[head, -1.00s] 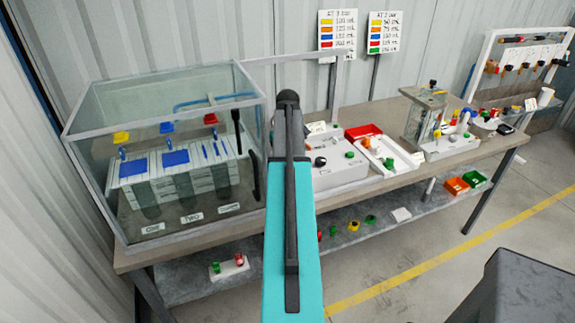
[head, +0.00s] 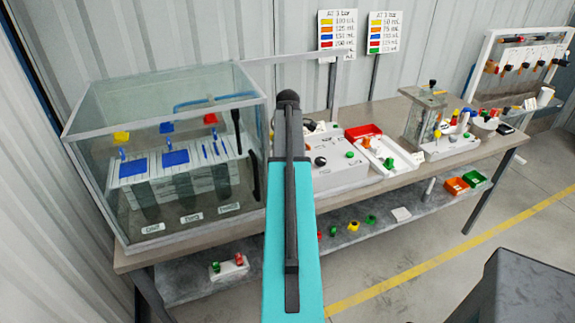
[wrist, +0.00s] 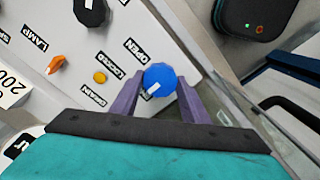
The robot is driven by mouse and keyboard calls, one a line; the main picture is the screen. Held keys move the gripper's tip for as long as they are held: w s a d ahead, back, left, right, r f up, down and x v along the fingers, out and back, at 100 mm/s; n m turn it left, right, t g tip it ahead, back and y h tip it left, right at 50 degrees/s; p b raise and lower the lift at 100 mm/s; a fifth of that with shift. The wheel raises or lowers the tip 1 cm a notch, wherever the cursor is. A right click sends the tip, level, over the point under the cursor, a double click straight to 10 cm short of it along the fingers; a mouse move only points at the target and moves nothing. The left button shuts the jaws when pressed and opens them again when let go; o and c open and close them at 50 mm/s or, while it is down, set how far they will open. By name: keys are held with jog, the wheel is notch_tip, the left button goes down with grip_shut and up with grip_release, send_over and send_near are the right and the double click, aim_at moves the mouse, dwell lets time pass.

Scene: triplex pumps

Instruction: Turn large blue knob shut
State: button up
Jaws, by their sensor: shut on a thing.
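The large blue knob (wrist: 159,79) shows in the wrist view, on a pale panel, with a white mark on its face. The labels OPEN and LOCKED lie beside it. My gripper (wrist: 158,92) has its two purple fingers on either side of the knob and is shut on it. The white mark sits at the lower left of the knob's face in this view. In the head view my teal arm covers the gripper and the knob.
The panel (wrist: 45,85) also bears a black knob (wrist: 90,12), an orange switch (wrist: 55,64) and a yellow button (wrist: 100,77). A glass tank (head: 160,150) stands at the left of the bench, close to my arm. A red tray (head: 363,132) lies to the right.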

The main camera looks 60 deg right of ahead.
jog(key=shift+w+r, duration=0.1)
jog(key=shift+w, duration=0.1)
jog(key=o, duration=1.1)
jog(key=shift+c, duration=0.2)
jog(key=shift+s, duration=0.1)
notch_tip(320, 180, up, 14)
jog(key=b, duration=0.3)
jog(key=shift+s+f, duration=0.1)
jog(key=shift+f, duration=0.1)
